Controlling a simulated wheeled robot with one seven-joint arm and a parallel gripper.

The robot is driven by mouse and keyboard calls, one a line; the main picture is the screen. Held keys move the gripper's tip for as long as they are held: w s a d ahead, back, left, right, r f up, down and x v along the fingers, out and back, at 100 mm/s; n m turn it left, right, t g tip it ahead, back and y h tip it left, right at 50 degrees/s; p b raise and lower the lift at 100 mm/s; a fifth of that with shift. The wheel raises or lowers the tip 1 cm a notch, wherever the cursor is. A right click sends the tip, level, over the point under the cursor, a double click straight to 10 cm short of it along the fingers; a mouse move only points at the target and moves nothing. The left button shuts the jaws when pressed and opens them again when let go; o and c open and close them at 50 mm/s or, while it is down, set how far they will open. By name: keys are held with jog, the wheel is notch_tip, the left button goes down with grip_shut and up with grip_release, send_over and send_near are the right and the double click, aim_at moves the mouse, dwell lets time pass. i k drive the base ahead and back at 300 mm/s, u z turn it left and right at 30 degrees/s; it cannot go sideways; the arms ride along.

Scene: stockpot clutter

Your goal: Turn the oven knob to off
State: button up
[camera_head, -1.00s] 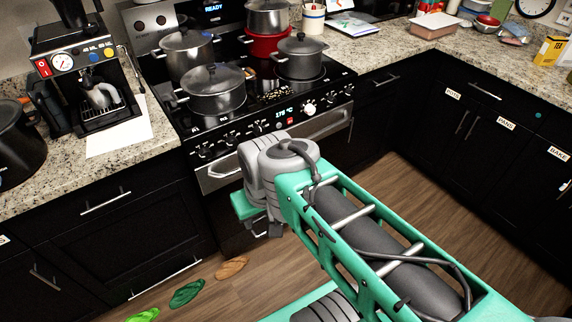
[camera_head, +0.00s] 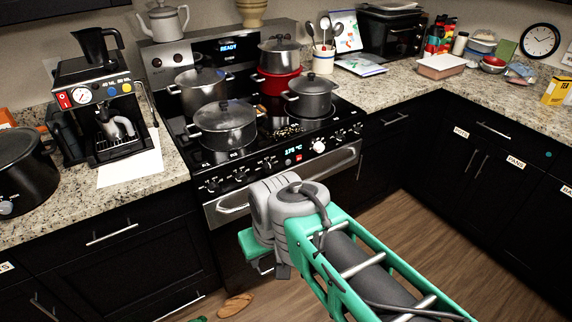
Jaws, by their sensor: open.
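The black stove front panel carries a row of small dark knobs and one larger white knob (camera_head: 318,146), which stands out just right of a lit temperature display (camera_head: 293,151). The display seems to read about 175 °C. No knob's label or pointer is readable, so I cannot tell its setting. My teal and grey arm reaches from the lower right to in front of the oven door (camera_head: 228,206), below the panel. My gripper's fingers are hidden beyond the wrist, and no contact with a knob is visible.
Several lidded pots, including a front-left pot (camera_head: 224,124), stand on the cooktop close behind the panel. The oven handle (camera_head: 335,160) juts out below the knobs. A coffee machine (camera_head: 103,112) stands on the left counter. Wooden floor (camera_head: 425,235) is open to the right.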

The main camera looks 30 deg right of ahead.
aim_at(267, 167)
jog(key=u, duration=0.05)
jog(key=k, duration=0.45)
jog(key=u, duration=0.8)
jog(key=i, duration=1.15)
jog(key=z, duration=0.7)
